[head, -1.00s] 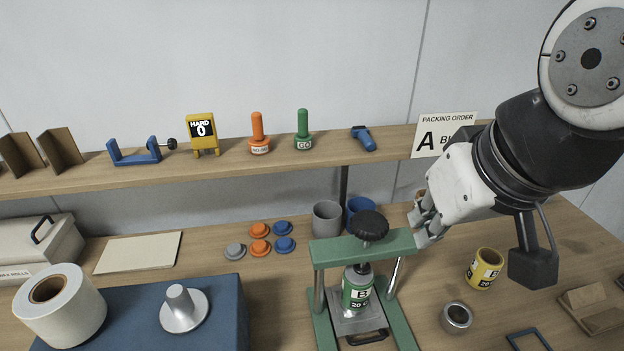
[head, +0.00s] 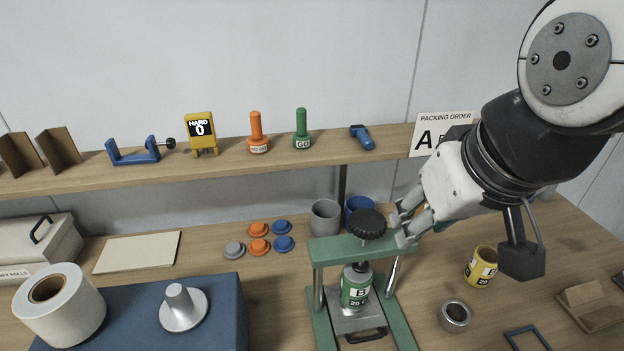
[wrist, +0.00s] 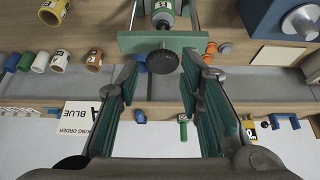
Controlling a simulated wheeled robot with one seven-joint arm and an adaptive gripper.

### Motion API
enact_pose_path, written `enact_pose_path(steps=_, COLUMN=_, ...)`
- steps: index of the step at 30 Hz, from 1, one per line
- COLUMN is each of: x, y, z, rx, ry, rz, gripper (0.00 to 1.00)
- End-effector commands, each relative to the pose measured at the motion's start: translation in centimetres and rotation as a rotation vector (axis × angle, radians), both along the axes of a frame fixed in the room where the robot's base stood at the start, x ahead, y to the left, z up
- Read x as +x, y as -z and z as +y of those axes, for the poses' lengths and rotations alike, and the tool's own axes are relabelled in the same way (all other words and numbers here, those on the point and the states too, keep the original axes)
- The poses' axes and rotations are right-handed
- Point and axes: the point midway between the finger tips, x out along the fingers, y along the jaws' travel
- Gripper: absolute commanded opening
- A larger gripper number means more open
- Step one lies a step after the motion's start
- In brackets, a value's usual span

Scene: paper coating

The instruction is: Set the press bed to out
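The press is a green frame (head: 345,248) with a black knob (head: 367,224) on top of its crossbar. Its grey bed (head: 366,320) with a dark handle (head: 366,336) lies low between the posts. My gripper (head: 402,228) is open and empty just right of the knob. In the wrist view the open fingers (wrist: 160,80) point towards the knob (wrist: 163,59), which shows between and beyond the tips. Whether they touch it cannot be told.
A yellow can (head: 480,268) and a small metal ring (head: 454,315) stand right of the press. Grey and blue cups (head: 325,216) stand behind it. Coloured caps (head: 259,246) and a blue block (head: 215,318) lie left. A shelf (head: 300,160) runs behind.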

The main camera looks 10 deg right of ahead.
Motion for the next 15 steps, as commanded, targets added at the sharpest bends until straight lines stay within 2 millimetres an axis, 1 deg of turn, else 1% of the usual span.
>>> enact_pose_path(steps=1, x=0.5, y=0.5, z=-0.2, rx=-0.012, ry=0.008, rz=0.021, gripper=0.52)
enact_pose_path(steps=2, x=0.8, y=0.9, z=-0.3, rx=-0.022, ry=0.013, rz=0.035, gripper=0.59)
enact_pose_path(steps=3, x=1.3, y=1.4, z=-0.6, rx=-0.034, ry=0.023, rz=0.053, gripper=0.68)
enact_pose_path(steps=5, x=2.2, y=2.5, z=-0.9, rx=-0.056, ry=0.034, rz=0.086, gripper=0.82)
enact_pose_path(steps=11, x=4.8, y=7.0, z=-2.0, rx=-0.106, ry=0.054, rz=0.193, gripper=0.82)
enact_pose_path(steps=15, x=6.0, y=10.7, z=-2.4, rx=-0.117, ry=0.052, rz=0.265, gripper=0.82)
